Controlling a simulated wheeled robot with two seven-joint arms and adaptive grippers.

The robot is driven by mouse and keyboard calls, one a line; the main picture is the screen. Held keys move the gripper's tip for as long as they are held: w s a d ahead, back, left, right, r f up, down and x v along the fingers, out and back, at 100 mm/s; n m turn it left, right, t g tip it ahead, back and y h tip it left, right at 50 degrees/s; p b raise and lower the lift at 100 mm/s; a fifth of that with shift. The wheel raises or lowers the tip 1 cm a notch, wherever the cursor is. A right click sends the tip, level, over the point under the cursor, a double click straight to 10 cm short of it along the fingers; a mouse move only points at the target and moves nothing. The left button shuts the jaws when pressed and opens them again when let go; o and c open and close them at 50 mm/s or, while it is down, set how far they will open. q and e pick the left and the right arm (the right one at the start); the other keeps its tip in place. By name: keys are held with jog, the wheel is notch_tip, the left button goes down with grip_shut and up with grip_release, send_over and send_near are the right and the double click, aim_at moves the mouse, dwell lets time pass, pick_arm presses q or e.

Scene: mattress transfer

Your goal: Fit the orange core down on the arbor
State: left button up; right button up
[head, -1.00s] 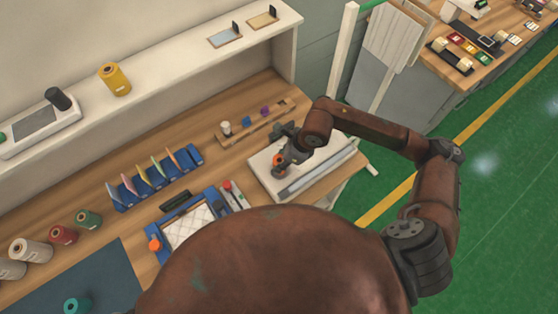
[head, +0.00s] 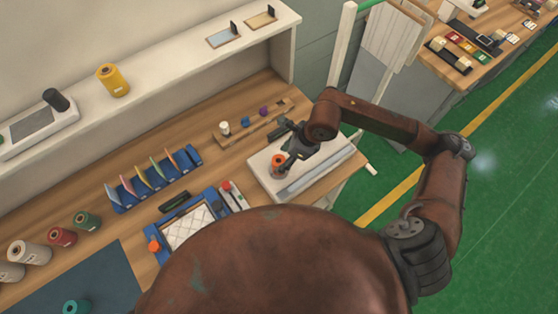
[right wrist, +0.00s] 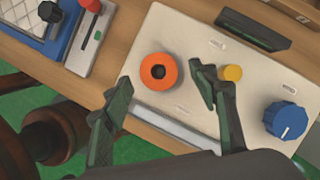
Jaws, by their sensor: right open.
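The orange core (head: 278,160) sits at the left end of a white board (head: 260,168) on the workbench. In the right wrist view the core (right wrist: 146,71) is a ring with a dark centre, seen from above. I cannot tell whether the arbor is inside that dark hole; no bare arbor stands out clearly. My right gripper (head: 292,152) is over the board beside the core. In the right wrist view my right gripper (right wrist: 163,80) is open and empty, its two fingers spread apart with the core showing beyond the gap. My left gripper is not in view.
A yellow peg (right wrist: 232,73) and a blue knob (right wrist: 286,120) stand on the board to the core's right in the wrist view. A grey bar (right wrist: 180,128) runs along the board's edge. A blue tray (head: 155,257) and a blue rack (head: 158,180) lie left of the board.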

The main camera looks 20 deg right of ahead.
jog(key=v, duration=0.7)
jog(key=shift+r, duration=0.35)
